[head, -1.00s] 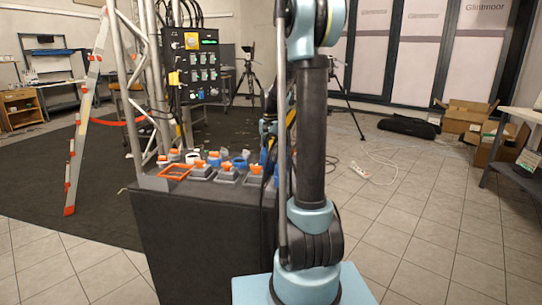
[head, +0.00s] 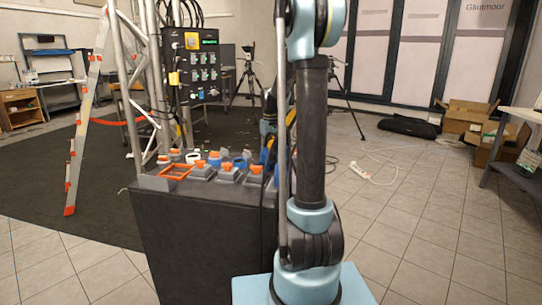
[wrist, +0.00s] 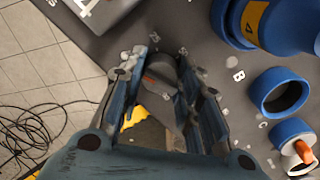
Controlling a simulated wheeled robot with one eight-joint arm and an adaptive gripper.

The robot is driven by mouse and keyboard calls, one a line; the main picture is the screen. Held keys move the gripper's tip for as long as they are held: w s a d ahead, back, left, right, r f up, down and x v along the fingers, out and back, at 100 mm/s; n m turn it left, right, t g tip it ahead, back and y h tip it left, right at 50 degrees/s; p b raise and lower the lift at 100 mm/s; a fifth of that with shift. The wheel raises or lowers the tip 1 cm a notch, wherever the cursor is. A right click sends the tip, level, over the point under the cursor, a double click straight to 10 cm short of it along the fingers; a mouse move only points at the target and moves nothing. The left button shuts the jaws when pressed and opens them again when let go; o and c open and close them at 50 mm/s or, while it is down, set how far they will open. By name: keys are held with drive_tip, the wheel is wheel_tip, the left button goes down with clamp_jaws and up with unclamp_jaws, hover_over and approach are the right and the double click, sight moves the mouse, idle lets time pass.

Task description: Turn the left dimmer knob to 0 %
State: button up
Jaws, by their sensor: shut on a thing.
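In the wrist view a dark grey knob (wrist: 162,72) with a short reddish mark stands on a grey surface (wrist: 215,72). My gripper (wrist: 168,70) is shut on this knob, one finger on each side of it. In the head view my arm hides the knob in the grip.
Blue round holders (wrist: 280,92) stand right of my gripper, by white letters. In the head view, a dark bench (head: 205,240) carries orange and grey fixtures. Behind it are a black control box (head: 193,65) and a ladder (head: 85,120). Tiled floor (head: 420,210) is open at right.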

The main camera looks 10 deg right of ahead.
drive_tip(key=shift+s+n, duration=0.1)
drive_tip(key=shift+n, duration=1.2)
drive_tip(key=shift+o, duration=0.2)
drive_tip(key=o, duration=1)
drive_tip(key=shift+o, duration=0.2)
wheel_tip(320, 180, up, 12)
